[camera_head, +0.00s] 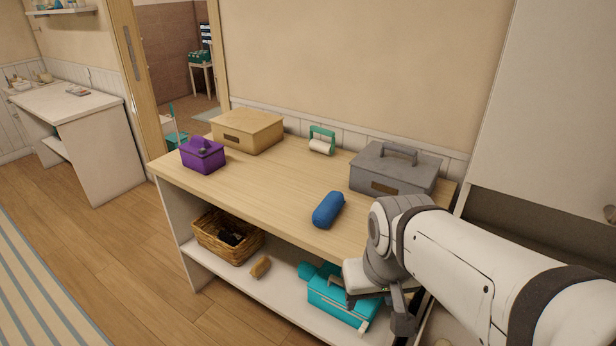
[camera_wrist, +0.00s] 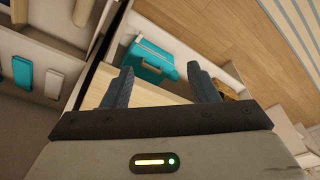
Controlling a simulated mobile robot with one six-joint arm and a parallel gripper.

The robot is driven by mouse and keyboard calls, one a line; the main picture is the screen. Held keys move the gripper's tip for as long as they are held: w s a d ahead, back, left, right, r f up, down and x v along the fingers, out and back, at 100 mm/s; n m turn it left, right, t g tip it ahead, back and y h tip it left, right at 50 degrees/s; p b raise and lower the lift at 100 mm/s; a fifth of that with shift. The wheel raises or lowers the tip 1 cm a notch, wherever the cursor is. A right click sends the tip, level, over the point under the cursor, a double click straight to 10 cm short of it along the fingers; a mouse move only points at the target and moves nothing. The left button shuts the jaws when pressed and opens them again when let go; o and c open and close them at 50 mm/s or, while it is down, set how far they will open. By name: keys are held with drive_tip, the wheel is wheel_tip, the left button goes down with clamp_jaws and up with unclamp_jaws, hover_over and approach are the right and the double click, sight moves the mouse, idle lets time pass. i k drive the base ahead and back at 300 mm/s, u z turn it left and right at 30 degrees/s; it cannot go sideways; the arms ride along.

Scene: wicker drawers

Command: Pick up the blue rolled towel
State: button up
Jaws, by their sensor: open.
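The blue rolled towel (camera_head: 328,210) lies on the wooden tabletop (camera_head: 255,183) near its front edge, right of the middle, in the head view. It is not visible in the wrist view. My gripper (camera_head: 385,310) hangs in front of the table at the right, below tabletop height, to the right of the towel and apart from it. In the wrist view my gripper (camera_wrist: 165,85) shows two dark fingers spread apart with nothing held between them.
A grey lidded box (camera_head: 395,172) stands behind and right of the towel. The lower shelf holds a wicker basket (camera_head: 228,237) and teal case (camera_head: 340,299). The tabletop's middle is clear.

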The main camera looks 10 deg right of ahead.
sight(325, 214)
drive_tip(key=z, duration=3.75)
drive_tip(key=k, duration=1.95)
drive_tip(key=u, duration=1.8)
drive_tip(key=i, duration=0.85)
drive_tip(key=u, duration=0.05)
